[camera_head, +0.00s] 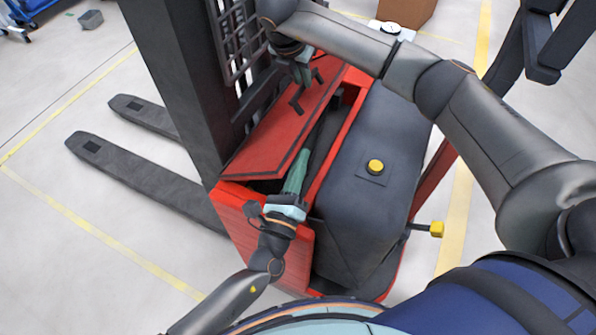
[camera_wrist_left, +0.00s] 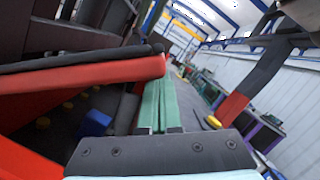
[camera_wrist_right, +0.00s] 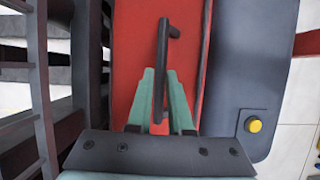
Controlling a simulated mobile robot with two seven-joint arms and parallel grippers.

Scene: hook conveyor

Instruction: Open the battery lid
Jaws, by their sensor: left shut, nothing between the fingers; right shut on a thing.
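The red battery lid (camera_head: 268,140) stands tilted up, with a dark gap under its edge nearer the grey body. My right gripper (camera_head: 303,78) is shut on the black handle (camera_wrist_right: 165,62) on top of the lid; its green fingers (camera_wrist_right: 162,105) straddle the bar in the right wrist view. My left gripper (camera_head: 297,170) is shut and empty, its fingers pointing along the gap beside the raised edge. In the left wrist view its closed fingers (camera_wrist_left: 160,105) sit just right of the lid's end (camera_wrist_left: 90,72). I cannot tell whether they touch it.
The compartment under the lid shows yellow caps (camera_wrist_left: 68,105) and a blue block (camera_wrist_left: 95,122). The grey body (camera_head: 375,150) with a yellow button (camera_head: 375,166) stands right of the lid. The dark mast (camera_head: 185,80) stands left.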

